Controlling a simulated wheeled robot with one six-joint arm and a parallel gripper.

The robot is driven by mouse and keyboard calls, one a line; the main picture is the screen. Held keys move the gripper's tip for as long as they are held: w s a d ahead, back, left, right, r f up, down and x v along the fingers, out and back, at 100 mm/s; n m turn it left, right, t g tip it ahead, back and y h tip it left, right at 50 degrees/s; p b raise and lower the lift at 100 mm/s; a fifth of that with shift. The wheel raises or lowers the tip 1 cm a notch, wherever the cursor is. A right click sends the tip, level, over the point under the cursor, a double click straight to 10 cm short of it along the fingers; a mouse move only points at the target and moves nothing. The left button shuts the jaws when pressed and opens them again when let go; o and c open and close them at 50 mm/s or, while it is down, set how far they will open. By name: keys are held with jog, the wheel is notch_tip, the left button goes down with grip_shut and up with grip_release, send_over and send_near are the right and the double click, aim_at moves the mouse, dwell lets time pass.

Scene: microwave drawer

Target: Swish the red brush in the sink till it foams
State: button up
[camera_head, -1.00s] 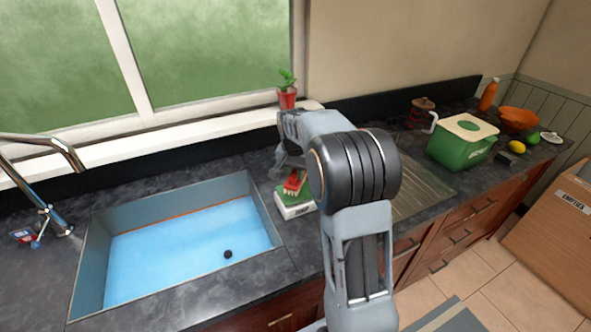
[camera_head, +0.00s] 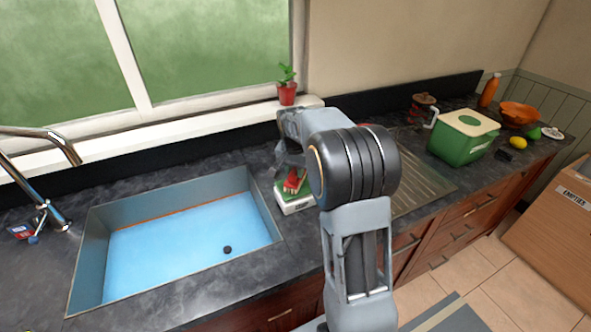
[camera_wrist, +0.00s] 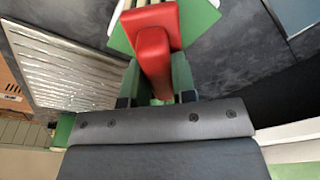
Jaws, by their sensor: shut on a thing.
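The red brush (camera_head: 293,181) is at the green and white box (camera_head: 297,207) just right of the sink. My gripper (camera_head: 283,164) comes down over the brush, its fingers partly hidden by my arm. In the wrist view the red handle (camera_wrist: 155,62) runs between my green fingertips (camera_wrist: 157,88), and the gripper is shut on it. Pale bristles show at the top edge. I cannot tell whether the brush touches the box. The sink (camera_head: 100,225) holds flat blue water (camera_head: 175,245) with a dark round spot; no foam shows.
A chrome faucet (camera_head: 45,150) stands left of the sink. A ribbed drainboard (camera_head: 425,185) lies to the right, with a green bin (camera_head: 460,145) and fruit beyond. A potted plant (camera_head: 287,92) sits on the sill. The space above the sink is clear.

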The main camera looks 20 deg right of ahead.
aim_at(295, 169)
jog(key=shift+f+b, duration=0.8)
jog(key=shift+f, duration=0.35)
dwell(1.4)
jog(key=shift+r, duration=0.15)
jog(key=shift+r+p, duration=2.7)
jog(key=shift+r, duration=0.75)
jog(key=shift+s+f, duration=0.1)
